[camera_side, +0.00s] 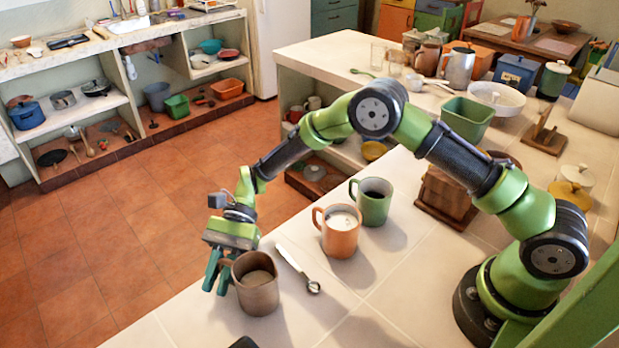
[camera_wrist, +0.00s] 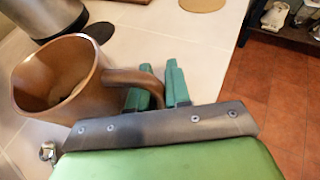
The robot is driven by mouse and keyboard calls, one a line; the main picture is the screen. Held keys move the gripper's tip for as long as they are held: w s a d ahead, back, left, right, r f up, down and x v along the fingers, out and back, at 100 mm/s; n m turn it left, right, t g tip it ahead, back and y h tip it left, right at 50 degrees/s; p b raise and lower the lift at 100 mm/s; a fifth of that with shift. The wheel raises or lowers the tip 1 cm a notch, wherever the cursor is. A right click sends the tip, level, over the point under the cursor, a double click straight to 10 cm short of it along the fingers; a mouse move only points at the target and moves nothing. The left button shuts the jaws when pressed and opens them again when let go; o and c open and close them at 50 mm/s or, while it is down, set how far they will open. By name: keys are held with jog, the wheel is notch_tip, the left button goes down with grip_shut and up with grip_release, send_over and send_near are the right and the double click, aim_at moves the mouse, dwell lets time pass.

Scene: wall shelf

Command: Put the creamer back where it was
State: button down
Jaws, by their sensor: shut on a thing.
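My gripper (camera_side: 219,271) is at the front left edge of the pale tiled counter (camera_side: 366,328). Its green fingers (camera_wrist: 163,88) are shut on the handle of a brown mug (camera_side: 257,293). The mug also shows in the wrist view (camera_wrist: 57,79), with its handle reaching right to the fingers. A steel pitcher (camera_side: 459,66) stands farther back on the counter. I cannot tell for sure which vessel is the creamer.
A spoon (camera_side: 297,268) lies just right of the brown mug. An orange mug (camera_side: 340,237) and a green mug (camera_side: 374,206) stand beyond it, both filled. The counter drops to the tiled floor (camera_side: 120,240) at left.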

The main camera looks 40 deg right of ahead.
jog(key=c, duration=1.1)
grip_release()
jog(key=shift+f, duration=0.1)
